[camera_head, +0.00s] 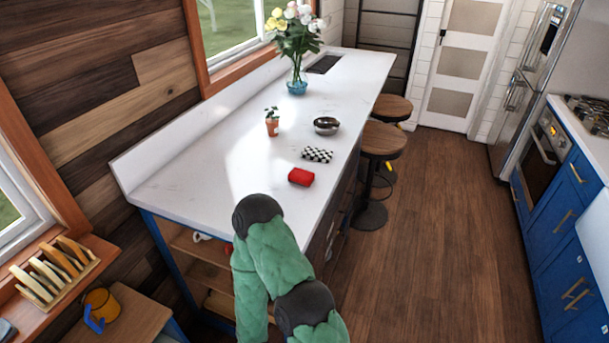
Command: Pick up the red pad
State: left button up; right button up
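The red pad (301,177) is a small bright red block with rounded edges. It lies flat on the white countertop (190,175), near the counter's right edge. One of my arms, green with dark joints, rises from the bottom of the view, its dark rounded part in front of the counter's near end. I cannot tell which arm it is. Neither of my grippers shows, and nothing is seen touching the pad.
A black-and-white checkered item (317,155), a metal bowl (326,126), a small potted plant (272,122) and a flower vase (297,87) stand beyond the pad. Round stools (384,140) line the counter's right side. The floor (440,240) to the right is clear.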

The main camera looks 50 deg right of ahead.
aim_at(298, 176)
jog(key=z, duration=1.7)
jog(key=k+j+u, duration=0.15)
jog(key=k+u, duration=0.2)
jog(key=k, duration=0.3)
jog(key=i+l+u, duration=0.1)
jog(key=u, duration=0.3)
jog(key=l+u, duration=0.2)
jog(key=u, duration=0.15)
jog(key=i+l+u, duration=0.1)
jog(key=u, duration=0.3)
jog(key=l+u, duration=0.25)
jog(key=u, duration=0.15)
jog(key=l, duration=1.45)
jog(key=i+l, duration=0.1)
jog(key=l, duration=1.4)
